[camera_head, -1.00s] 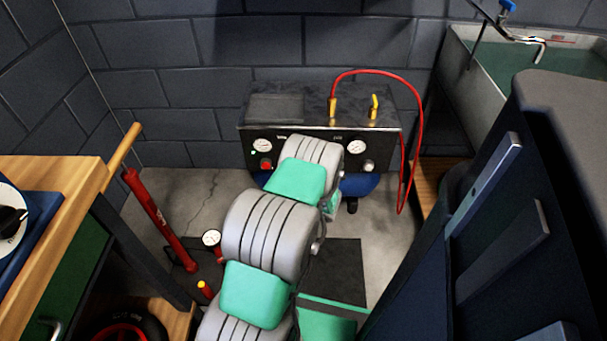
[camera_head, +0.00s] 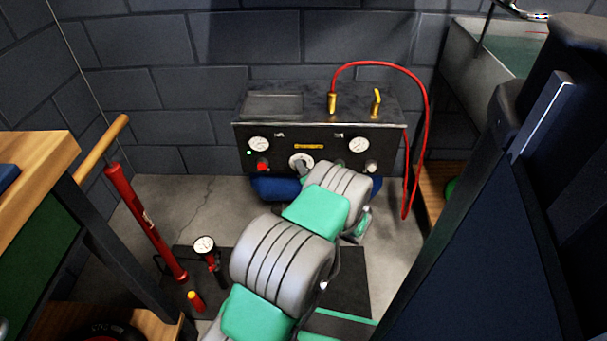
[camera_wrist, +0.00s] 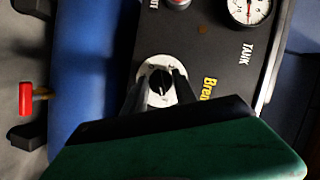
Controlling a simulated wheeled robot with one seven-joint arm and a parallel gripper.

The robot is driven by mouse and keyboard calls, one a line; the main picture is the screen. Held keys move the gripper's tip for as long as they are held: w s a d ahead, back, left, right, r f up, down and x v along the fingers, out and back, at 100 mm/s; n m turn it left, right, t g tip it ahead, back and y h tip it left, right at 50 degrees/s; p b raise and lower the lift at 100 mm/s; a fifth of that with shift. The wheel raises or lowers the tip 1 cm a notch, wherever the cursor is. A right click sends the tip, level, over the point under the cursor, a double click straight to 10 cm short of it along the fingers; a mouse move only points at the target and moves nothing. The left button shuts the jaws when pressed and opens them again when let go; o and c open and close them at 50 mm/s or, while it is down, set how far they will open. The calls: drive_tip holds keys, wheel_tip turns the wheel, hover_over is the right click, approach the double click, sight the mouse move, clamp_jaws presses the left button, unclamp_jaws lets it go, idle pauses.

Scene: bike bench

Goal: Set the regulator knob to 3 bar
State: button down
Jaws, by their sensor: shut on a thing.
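The regulator knob (camera_head: 301,162) is a dark knob on a round pale dial in the middle of the compressor's front panel. In the wrist view the knob (camera_wrist: 158,88) sits between the two fingers of my gripper (camera_wrist: 160,86), which is shut on it. The dial's numbers and the knob's setting are too small to read. Two white gauges, the left gauge (camera_head: 259,144) and the right gauge (camera_head: 358,144), flank the knob; their readings are unclear. The gauge marked TANK (camera_wrist: 248,10) is partly cut off in the wrist view.
The dark compressor (camera_head: 275,108) has a red button (camera_head: 262,166), brass fittings and a looping red hose (camera_head: 425,110). A blue tank (camera_head: 275,188) lies below. A red floor pump (camera_head: 145,220) stands left, near a wooden bench (camera_head: 30,165). A sink (camera_head: 485,65) is at right.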

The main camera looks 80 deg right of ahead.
drive_tip(key=shift+d+r, duration=0.2)
drive_tip(key=shift+r, duration=0.1)
idle(0.4)
drive_tip(key=c, duration=1.3)
unclamp_jaws()
drive_tip(key=o, duration=0.3)
drive_tip(key=shift+a+f+m, duration=0.15)
drive_tip(key=shift+f+m, duration=0.05)
drive_tip(key=shift+m, duration=0.1)
drive_tip(key=p+v, duration=0.2)
drive_tip(key=v, duration=0.5)
drive_tip(key=shift+s+a, duration=0.25)
drive_tip(key=shift+a, duration=0.05)
drive_tip(key=shift+s, duration=0.1)
